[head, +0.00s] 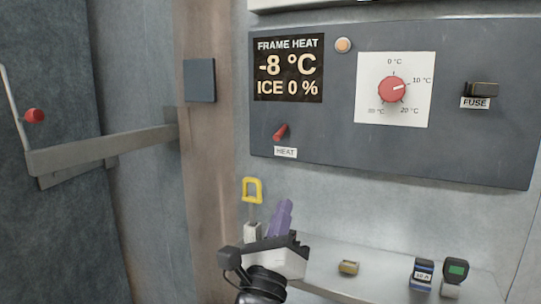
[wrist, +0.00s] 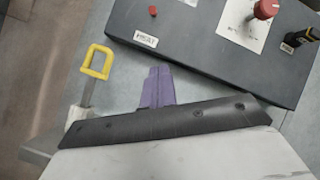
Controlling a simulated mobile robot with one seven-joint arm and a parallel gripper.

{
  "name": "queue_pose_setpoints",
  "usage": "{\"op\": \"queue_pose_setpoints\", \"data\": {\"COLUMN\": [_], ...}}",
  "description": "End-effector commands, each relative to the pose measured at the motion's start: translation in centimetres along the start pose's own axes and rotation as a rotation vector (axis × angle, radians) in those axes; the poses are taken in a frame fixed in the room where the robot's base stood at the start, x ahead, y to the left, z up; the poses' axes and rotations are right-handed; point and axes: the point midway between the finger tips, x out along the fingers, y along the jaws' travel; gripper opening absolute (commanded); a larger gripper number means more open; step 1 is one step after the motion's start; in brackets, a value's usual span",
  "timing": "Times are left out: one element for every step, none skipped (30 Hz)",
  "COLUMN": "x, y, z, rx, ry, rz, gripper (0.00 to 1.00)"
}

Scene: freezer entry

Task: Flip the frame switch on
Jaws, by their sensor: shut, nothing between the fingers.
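The frame switch is a small red lever (head: 281,131) above a HEAT label (head: 286,152) on the dark control panel (head: 330,140). Its lever leans up and to the right in the head view. In the wrist view the red lever (wrist: 153,10) shows at the top edge. My gripper (head: 283,215) has purple fingers, shut and empty, below the panel and below the lever, apart from it. The fingers (wrist: 157,85) point toward the panel's lower edge in the wrist view. The display (head: 289,67) reads FRAME HEAT, -8 °C, ICE 0 %.
A red dial (head: 392,89) and a FUSE holder (head: 481,89) are on the panel's right. A shelf (head: 400,295) below holds several small items. A door bar (head: 100,148) is at left.

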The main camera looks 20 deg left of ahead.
Motion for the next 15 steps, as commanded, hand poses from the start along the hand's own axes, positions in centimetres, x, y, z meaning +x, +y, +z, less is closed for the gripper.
{"op": "queue_pose_setpoints", "data": {"x": [0.0,0.0,0.0,0.0,0.0,0.0,0.1,0.2,0.4,0.7,1.0,1.5,2.0,2.5,3.3], "y": [0.0,0.0,0.0,0.0,0.0,0.0,0.0,0.0,-0.1,-0.1,-0.1,-0.2,-0.2,-0.2,-0.3], "z": [0.0,0.0,0.0,0.0,0.0,0.1,0.1,0.1,0.1,0.2,0.2,0.2,0.3,0.3,0.4], "rx": [0.0,-0.001,-0.001,-0.001,-0.001,-0.002,-0.002,-0.002,-0.003,-0.003,-0.004,-0.004,-0.004,-0.003,-0.004], "ry": [0.0,0.0,-0.001,-0.001,-0.001,-0.001,-0.001,-0.001,-0.001,0.0,0.0,0.0,0.0,0.0,0.0], "rz": [0.0,0.0,0.0,0.0,0.0,0.0,0.0,0.0,0.0,0.0,0.0,0.0,0.0,0.0,-0.001], "gripper": [0.0,0.0,0.0,0.0,0.0,0.0,0.0,0.0,0.0,0.0,0.0,0.0,0.0,0.0,0.0]}}
